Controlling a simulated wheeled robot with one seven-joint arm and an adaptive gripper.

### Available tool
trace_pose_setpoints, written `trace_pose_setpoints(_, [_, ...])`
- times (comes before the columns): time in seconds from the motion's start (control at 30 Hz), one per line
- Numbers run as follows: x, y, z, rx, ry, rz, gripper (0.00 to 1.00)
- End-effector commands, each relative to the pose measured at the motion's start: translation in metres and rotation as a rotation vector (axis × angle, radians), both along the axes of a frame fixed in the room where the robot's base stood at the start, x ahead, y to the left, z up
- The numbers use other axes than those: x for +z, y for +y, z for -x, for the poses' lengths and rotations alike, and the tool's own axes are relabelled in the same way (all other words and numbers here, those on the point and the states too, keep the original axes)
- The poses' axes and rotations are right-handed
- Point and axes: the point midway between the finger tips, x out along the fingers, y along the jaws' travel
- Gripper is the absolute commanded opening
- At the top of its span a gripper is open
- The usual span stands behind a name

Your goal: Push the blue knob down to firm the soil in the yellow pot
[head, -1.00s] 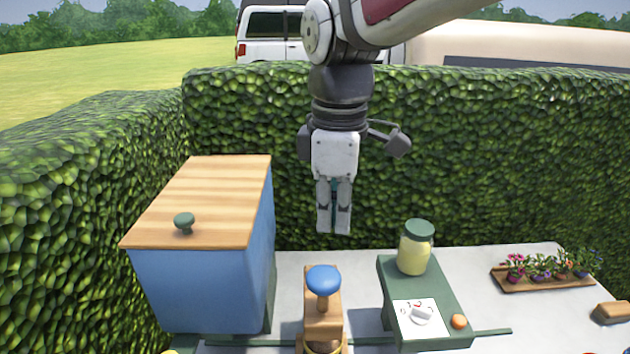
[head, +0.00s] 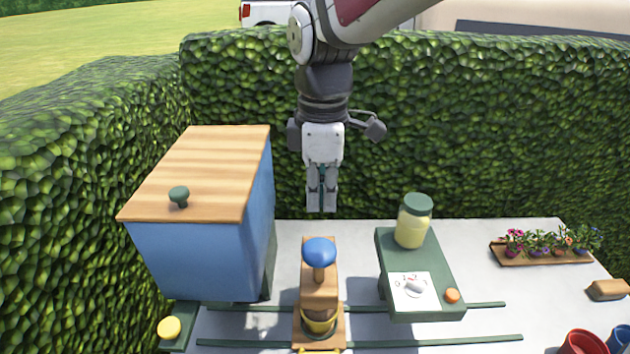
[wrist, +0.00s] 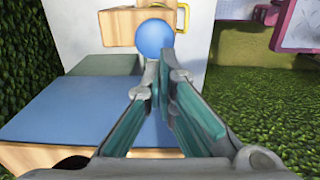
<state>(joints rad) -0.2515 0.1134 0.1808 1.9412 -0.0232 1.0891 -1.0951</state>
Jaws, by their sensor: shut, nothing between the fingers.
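The blue knob (head: 319,252) tops a wooden press near the bottom middle of the head view. In the wrist view the blue knob (wrist: 155,38) shows just beyond the fingertips (wrist: 166,55), with a gap that I cannot judge.
A blue bin with a wooden lid (head: 205,170) stands left of the press. A green stand (head: 430,306) with a jar (head: 413,221) and an orange ball (head: 452,295) is to the right. Green rails (head: 440,342) run beside the press. A hedge (head: 480,120) closes the back.

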Motion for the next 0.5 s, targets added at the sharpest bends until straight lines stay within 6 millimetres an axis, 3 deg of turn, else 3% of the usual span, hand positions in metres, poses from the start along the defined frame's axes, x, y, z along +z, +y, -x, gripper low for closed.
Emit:
trace_pose_setpoints(0.3, [-0.062, 0.000, 0.003, 0.001, 0.005, 0.002, 0.00])
trace_pose_setpoints(0.5, [-0.088, 0.000, 0.002, 0.000, 0.003, 0.001, 0.00])
